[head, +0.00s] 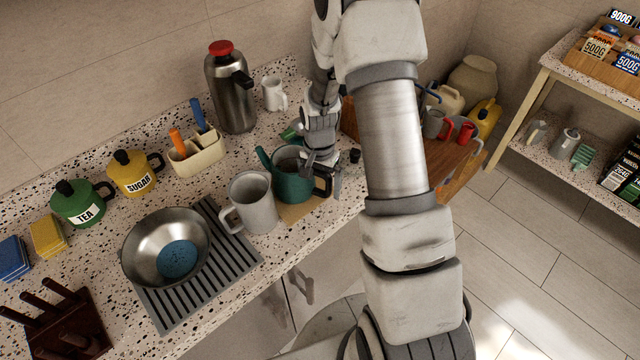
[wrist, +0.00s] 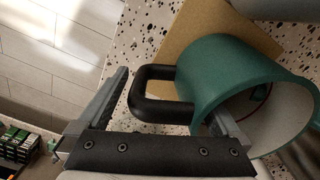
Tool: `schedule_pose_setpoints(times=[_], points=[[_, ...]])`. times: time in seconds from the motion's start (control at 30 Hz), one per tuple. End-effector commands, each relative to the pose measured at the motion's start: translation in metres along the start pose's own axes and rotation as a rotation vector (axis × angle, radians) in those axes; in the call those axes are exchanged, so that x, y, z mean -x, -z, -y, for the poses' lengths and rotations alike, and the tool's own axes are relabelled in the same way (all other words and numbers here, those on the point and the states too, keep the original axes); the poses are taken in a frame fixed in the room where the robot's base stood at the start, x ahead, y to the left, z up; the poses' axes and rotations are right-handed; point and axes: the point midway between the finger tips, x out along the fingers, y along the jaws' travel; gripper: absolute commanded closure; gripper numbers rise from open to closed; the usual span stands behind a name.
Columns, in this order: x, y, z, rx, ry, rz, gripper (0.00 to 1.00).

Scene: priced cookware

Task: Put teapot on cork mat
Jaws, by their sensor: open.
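The green teapot (head: 290,184) has its spout to the left and its black handle to the right, and its top is open. It appears upright at the cork mat (head: 303,211), hiding much of it; I cannot tell whether its whole base rests on it. In the wrist view the teapot (wrist: 225,72) shows its black handle (wrist: 152,72), with the tan mat (wrist: 190,24) beyond. My gripper (head: 324,172) is open at the handle side. In the wrist view its fingers (wrist: 165,98) are apart, one on the handle's outer side, the other by the pot's rim.
A grey mug (head: 252,203) stands close left of the teapot. A pan (head: 166,248) with a blue sponge sits on a ribbed drying mat (head: 222,262). A steel flask (head: 230,90) and white mug (head: 273,94) stand behind. The counter's front edge is near.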

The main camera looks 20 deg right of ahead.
Motion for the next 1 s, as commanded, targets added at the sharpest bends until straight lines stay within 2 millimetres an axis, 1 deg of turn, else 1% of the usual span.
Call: schedule_pose_setpoints(times=[0.17, 0.4, 0.5, 0.6, 0.77, 0.87, 0.97, 1.0], points=[[0.03, 0.001, 0.001, 0.0, 0.004, -0.006, 0.0], [0.078, 0.001, 0.001, 0.0, 0.005, -0.006, 0.0], [0.094, 0.001, 0.001, 0.001, 0.004, -0.005, 0.0], [0.107, 0.001, 0.001, 0.001, 0.003, -0.004, 0.0], [0.119, -0.001, 0.0, 0.005, 0.004, -0.005, 0.0], [0.133, -0.004, -0.001, 0.028, 0.016, -0.019, 0.0], [0.156, -0.013, -0.004, 0.076, 0.036, -0.044, 0.0], [0.167, -0.018, -0.006, 0.099, 0.045, -0.057, 0.0]])
